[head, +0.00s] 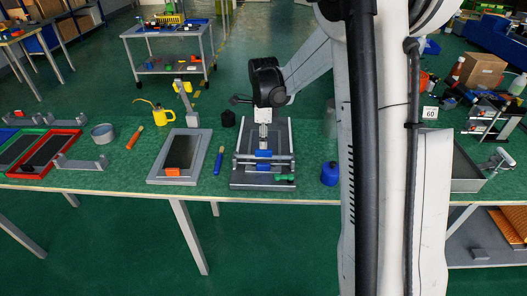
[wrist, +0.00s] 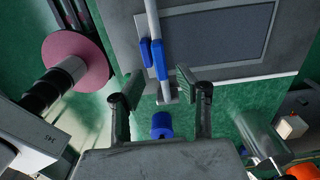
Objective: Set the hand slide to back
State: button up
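A grey framed fixture (head: 238,170) stands on the bench, with a cross bar and a blue block (head: 263,154) at its front, which I take to be the hand slide. My gripper (head: 264,128) is above this fixture, and its fingertips are hard to make out there. In the wrist view my gripper (wrist: 158,88) is open, with its two dark fingers apart and nothing held between them. A grey bar with blue pieces (wrist: 158,58) lies just beyond the fingertips. A blue round part (wrist: 162,124) shows between the fingers; I cannot tell its height.
A green-handled tool (head: 285,178) lies at the fixture's front edge. A blue-handled tool (head: 218,160) and a dark-paned frame (head: 157,178) are to the left. A blue container (head: 330,174) stands to the right. A pink disc (wrist: 75,50) is at the wrist view's left.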

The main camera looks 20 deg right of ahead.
aim_at(264, 151)
jog(key=shift+f, duration=2.75)
grip_shut()
